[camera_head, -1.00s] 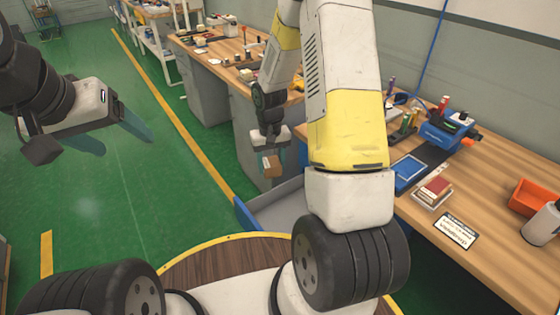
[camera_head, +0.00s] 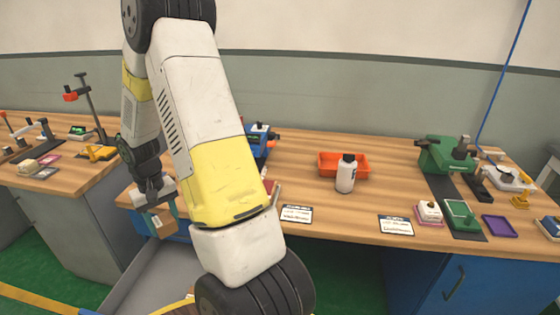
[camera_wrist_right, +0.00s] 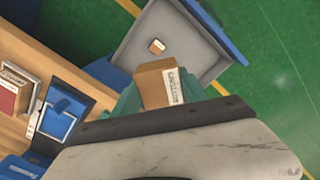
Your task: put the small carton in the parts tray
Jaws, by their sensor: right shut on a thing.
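My right gripper (camera_head: 160,216) is shut on a small brown carton (camera_head: 158,226) with a white label. It holds the carton in the air, over the edge of an open grey drawer and beside the bench. In the right wrist view the carton (camera_wrist_right: 157,84) sits between the teal fingers. No tray is labelled as the parts tray. My left gripper is out of view.
The grey drawer (camera_wrist_right: 205,45) is pulled out and holds a small brown block (camera_wrist_right: 156,46). On the bench are a white bottle (camera_head: 346,178), a green vise (camera_head: 445,155), a green tray (camera_head: 460,213) and a purple tray (camera_head: 499,226). Bare wood shows around the orange bin.

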